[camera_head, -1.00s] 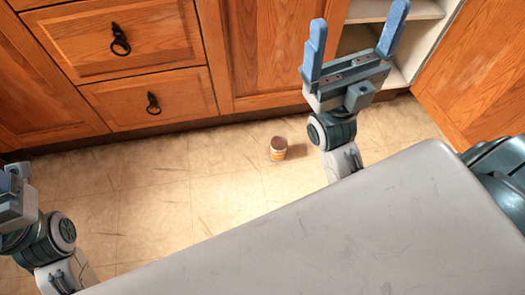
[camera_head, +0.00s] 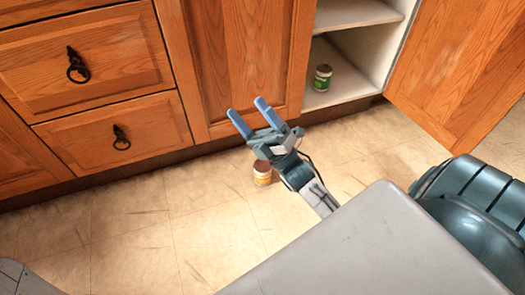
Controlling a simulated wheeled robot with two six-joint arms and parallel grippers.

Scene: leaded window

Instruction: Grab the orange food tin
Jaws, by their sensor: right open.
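The orange food tin (camera_head: 262,174), with an orange and white label and a brownish top, stands upright on the tiled floor in front of the cabinets. My right gripper (camera_head: 249,111) is open and empty, with its two blue fingers apart. In the picture it is just above the tin, its fingers pointing up and left toward the cabinet door. The gripper's body and wrist show close beside the tin's upper right edge; I cannot tell the gap in depth. My left gripper is out of view.
A green tin (camera_head: 322,78) stands on the lower shelf (camera_head: 345,86) of the open cabinet. The open cabinet door (camera_head: 455,70) juts out at the right. Closed drawers (camera_head: 85,62) with dark handles are at the left. The floor (camera_head: 140,225) left of the tin is clear.

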